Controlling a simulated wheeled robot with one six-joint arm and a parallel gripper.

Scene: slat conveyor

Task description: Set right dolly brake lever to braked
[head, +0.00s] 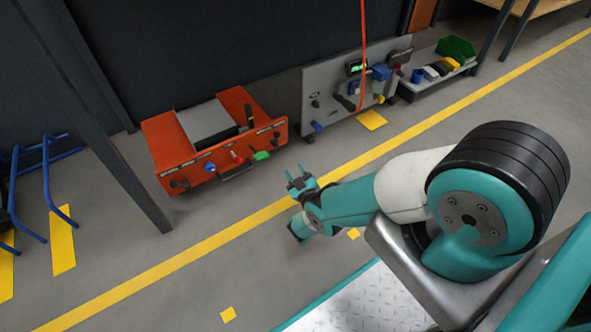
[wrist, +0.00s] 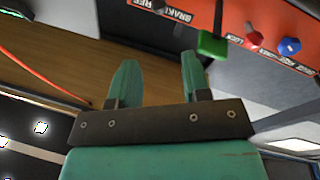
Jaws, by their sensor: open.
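An orange unit (head: 195,150) with a row of controls on its front face stands at the left in the head view. In the wrist view its orange face (wrist: 215,15) shows upside down, with a label reading BRAKE near the top. A dark control near that label is cut off by the top edge; I cannot tell its setting. A green handle (head: 261,156) also shows in the wrist view (wrist: 212,43). My gripper (head: 300,180) is open and empty, in front of and to the right of the orange unit, apart from it. Its two teal fingers show in the wrist view (wrist: 160,62).
A red knob (wrist: 254,37) and a blue knob (wrist: 289,46) sit beside the green handle. A grey panel (head: 325,90) with controls and a hanging red cable (head: 363,50) stand to the right. A dark post (head: 125,175) rises at left. The floor before the unit is clear.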

